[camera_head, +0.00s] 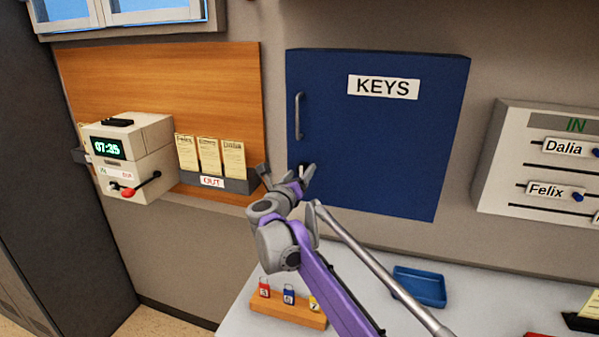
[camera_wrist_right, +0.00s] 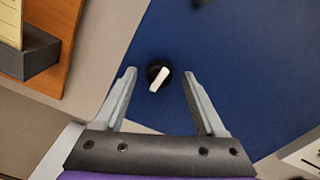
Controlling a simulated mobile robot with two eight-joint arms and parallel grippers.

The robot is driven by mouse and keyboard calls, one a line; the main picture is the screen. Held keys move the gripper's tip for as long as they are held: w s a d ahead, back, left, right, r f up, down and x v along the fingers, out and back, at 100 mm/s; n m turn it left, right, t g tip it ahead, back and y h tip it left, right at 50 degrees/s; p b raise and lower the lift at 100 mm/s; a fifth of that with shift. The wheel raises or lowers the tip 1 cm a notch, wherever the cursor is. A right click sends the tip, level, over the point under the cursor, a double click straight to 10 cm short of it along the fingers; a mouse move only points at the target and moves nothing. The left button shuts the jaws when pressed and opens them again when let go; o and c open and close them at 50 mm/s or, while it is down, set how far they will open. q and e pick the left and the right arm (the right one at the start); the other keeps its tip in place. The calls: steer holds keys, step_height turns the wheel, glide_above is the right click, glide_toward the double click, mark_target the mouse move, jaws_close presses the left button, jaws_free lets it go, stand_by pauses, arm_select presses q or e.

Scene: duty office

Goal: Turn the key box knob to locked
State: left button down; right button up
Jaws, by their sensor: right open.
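The blue key box (camera_head: 390,150) hangs on the wall with a KEYS label (camera_head: 383,87) and a grey bar handle (camera_head: 299,115) at its left edge. Its knob (camera_wrist_right: 159,75) is black with a white pointer bar and shows in the right wrist view, on the blue door. The pointer is tilted, running from upper right to lower left. My right gripper (camera_wrist_right: 160,90) is open, with one finger on each side of the knob and a gap to both. In the head view the right gripper (camera_head: 287,173) is at the door's lower left and mostly covers the knob. My left gripper is not in view.
A time clock (camera_head: 130,155) with a red-tipped lever and a card rack (camera_head: 215,183) marked OUT are to the left. An IN board (camera_head: 545,165) is to the right. Below, the desk holds a wooden key block (camera_head: 288,310) and a blue tray (camera_head: 420,287).

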steer(key=shift+w, duration=0.1)
jaws_close()
stand_by(0.3)
steer(key=n, duration=0.8)
steer(key=shift+f, duration=0.1)
steer(key=n, duration=0.5)
steer(key=n+b, duration=0.1)
steer(key=n, duration=0.3)
steer(key=shift+n, duration=0.4)
stand_by(0.4)
